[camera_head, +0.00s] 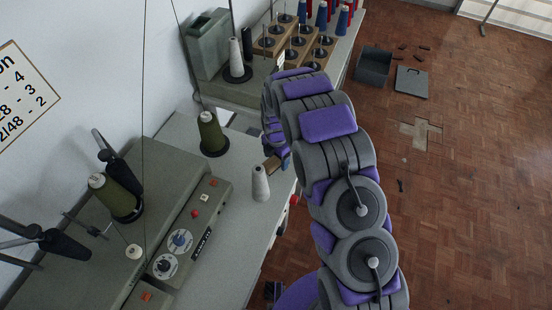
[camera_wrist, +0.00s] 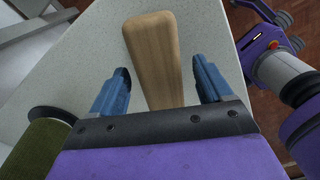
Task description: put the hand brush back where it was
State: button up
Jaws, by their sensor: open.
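The hand brush shows as a pale wooden handle (camera_wrist: 153,50) in the wrist view, over the light speckled tabletop. Its near end runs down behind my gripper's dark front edge, and I see no bristles. My gripper (camera_wrist: 161,74) is open, with one blue finger on each side of the handle and a gap at the left finger. In the head view my gripper (camera_head: 279,154) is low over the table, mostly behind my arm, with a small brown part of the brush (camera_head: 272,163) beside it. I cannot tell whether the brush rests on the table.
A white thread cone (camera_head: 260,184) stands close in front of my gripper. A dark green cone (camera_head: 211,134) stands to the left; it also shows in the wrist view (camera_wrist: 45,148). A grey machine (camera_head: 165,225) fills the lower left. A rack of spools (camera_head: 295,45) stands behind.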

jog(key=s+d+r+m+p, duration=0.1)
jog(key=s+d+r+m, duration=0.2)
jog(key=r, duration=0.7)
jog(key=s+d+r+m+p, duration=0.1)
jog(key=s+d+r+m, duration=0.15)
jog(key=r, duration=0.75)
jog(key=s+d+r+m, duration=0.5)
jog(key=s+r+m, duration=0.3)
jog(key=s, duration=0.3)
jog(key=s+d+r+m+g, duration=0.1)
jog(key=s+d+r+m, duration=0.1)
jog(key=s+m, duration=0.5)
jog(key=s+d+r+m, duration=0.3)
jog(key=s+m, duration=0.4)
jog(key=s, duration=0.9)
jog(key=shift+s+d+g, duration=0.25)
jog(key=shift+d+g, duration=0.15)
